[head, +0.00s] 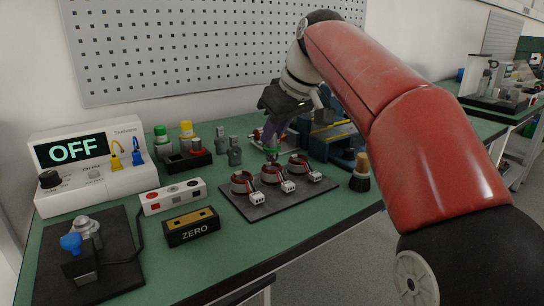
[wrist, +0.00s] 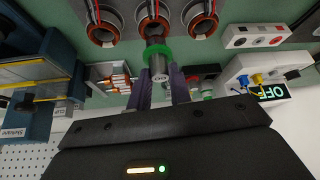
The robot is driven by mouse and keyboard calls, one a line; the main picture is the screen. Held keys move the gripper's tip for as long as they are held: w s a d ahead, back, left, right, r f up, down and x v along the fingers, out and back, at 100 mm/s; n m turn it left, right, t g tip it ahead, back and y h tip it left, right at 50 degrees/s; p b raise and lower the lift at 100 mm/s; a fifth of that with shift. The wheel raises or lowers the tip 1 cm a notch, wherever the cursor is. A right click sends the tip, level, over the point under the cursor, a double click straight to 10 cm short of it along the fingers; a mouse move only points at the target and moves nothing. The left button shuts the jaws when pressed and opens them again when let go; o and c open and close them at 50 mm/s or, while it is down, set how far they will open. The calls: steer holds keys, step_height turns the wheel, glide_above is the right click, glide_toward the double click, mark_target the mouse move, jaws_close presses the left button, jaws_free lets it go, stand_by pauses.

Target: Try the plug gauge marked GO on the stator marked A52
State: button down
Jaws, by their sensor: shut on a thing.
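My gripper (head: 273,137) is shut on a plug gauge with a green band (wrist: 157,56); the gauge hangs pointing down, and its green band also shows in the head view (head: 272,149). Three copper-wound stators with red wires and white connectors sit in a row on a dark tray (head: 262,212): the left stator (head: 241,185), the middle stator (head: 270,175) and the right stator (head: 299,166). The gauge's grey end is over or at the middle stator; I cannot tell whether it touches.
A tester reading OFF (head: 75,152) stands at the left.

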mark_target(275, 135)
step_height(275, 135, up, 2)
steer(key=shift+r+p, duration=0.25)
steer(key=shift+p, duration=0.35)
steer(key=shift+r, duration=1.05)
